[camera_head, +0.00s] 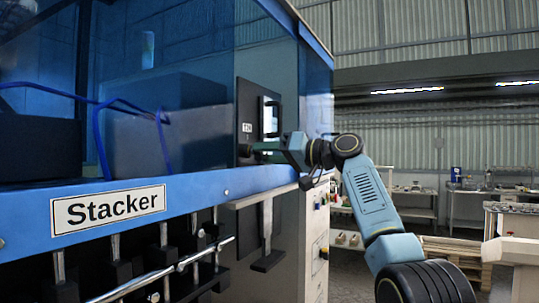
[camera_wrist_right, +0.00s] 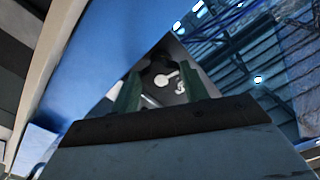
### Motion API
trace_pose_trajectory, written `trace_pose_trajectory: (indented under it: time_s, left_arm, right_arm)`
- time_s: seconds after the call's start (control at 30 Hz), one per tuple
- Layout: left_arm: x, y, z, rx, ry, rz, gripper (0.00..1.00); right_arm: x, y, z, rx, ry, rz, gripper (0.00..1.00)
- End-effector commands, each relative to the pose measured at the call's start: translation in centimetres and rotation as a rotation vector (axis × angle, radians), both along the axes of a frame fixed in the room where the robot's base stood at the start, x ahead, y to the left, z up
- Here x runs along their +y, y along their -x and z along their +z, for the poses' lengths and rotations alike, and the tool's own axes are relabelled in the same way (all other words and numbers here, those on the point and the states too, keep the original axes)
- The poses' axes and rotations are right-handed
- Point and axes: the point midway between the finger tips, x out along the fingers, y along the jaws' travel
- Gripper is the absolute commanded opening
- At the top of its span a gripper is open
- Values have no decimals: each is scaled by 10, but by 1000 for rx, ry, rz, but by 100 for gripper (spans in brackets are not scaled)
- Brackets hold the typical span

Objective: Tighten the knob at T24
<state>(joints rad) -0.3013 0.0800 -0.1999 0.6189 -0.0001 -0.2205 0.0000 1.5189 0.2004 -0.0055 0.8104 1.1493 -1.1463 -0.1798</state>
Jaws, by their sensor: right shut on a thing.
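The label (camera_head: 247,127), which appears to read T24, is on a dark panel (camera_head: 243,97) on the side of the blue machine. Just below it is a small dark knob (camera_head: 244,150). My right gripper (camera_head: 262,147) reaches it from the right, with its green fingers pointing left at the panel, shut on the knob. The fingers hide part of the knob. In the right wrist view, the two dark green fingers of my right gripper (camera_wrist_right: 162,88) stand apart, with pale metallic shapes showing between and beyond them; the grip itself is unclear there. My left gripper is not in view.
A blue ledge with a Stacker sign (camera_head: 108,208) runs below, above a rail with black clamps (camera_head: 180,264). Shelves and benches stand far right.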

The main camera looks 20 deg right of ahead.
Motion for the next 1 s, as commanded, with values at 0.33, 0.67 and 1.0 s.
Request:
trace_pose_trajectory:
  time_s: [0.33, 0.67, 1.0]
  left_arm:
    - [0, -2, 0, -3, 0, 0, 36]
    - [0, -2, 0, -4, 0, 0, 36]
    - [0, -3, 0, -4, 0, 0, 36]
  right_arm:
    - [0, 0, 0, 0, -1, -1, 55]
    - [0, 0, 0, 1, 0, -1, 67]
    - [-2, -1, -1, -132, 135, -1, 67]
